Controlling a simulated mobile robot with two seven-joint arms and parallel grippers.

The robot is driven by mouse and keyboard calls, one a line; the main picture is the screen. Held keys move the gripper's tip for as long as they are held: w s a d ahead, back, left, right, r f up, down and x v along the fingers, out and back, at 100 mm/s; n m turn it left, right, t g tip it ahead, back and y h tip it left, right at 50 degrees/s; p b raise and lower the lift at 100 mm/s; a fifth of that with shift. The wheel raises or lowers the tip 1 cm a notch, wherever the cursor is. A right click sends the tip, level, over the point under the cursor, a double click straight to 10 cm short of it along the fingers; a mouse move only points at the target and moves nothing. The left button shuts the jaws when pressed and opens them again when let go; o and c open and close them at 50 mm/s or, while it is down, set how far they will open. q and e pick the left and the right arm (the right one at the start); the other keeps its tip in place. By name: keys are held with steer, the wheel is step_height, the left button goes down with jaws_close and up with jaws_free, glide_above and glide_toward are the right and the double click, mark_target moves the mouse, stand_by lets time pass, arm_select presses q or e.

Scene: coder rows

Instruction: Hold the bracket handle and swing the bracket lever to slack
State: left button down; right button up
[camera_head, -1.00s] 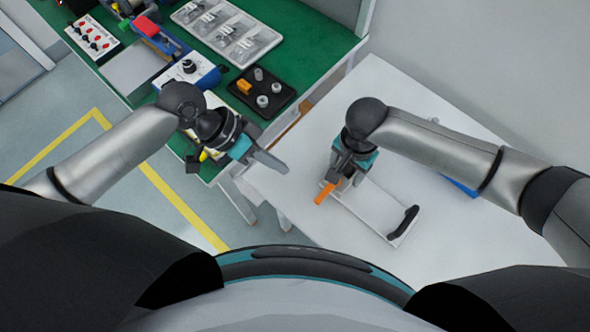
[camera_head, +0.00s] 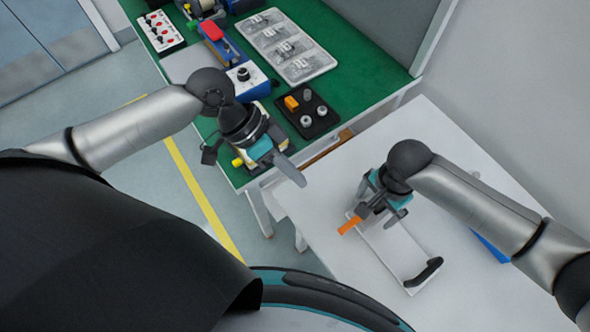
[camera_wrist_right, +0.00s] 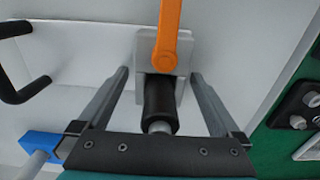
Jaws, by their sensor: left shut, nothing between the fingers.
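The bracket is a white plate (camera_head: 385,250) on the white table. It has a black bar handle (camera_head: 424,272) at its near end, which also shows in the right wrist view (camera_wrist_right: 20,88). The orange lever (camera_head: 349,226) is at its other end, by my right gripper (camera_head: 380,213). In the right wrist view, that gripper (camera_wrist_right: 160,75) is open. Its fingers stand on either side of a black cylinder (camera_wrist_right: 159,103) below the orange lever (camera_wrist_right: 168,35), with gaps visible on both sides. My left gripper (camera_head: 291,170) is shut and empty, near the green bench's edge, away from the bracket.
The green bench (camera_head: 355,60) holds a black tray (camera_head: 318,122) with small parts, a clear parts tray (camera_head: 290,48) and a blue box with a knob (camera_head: 246,80). A blue object (camera_head: 490,246) lies partly behind my right arm. The white table (camera_head: 470,170) has bare room around the bracket.

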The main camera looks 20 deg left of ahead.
step_height(320, 180, up, 14)
steer(key=p, duration=0.4)
steer(key=shift+r, duration=0.65)
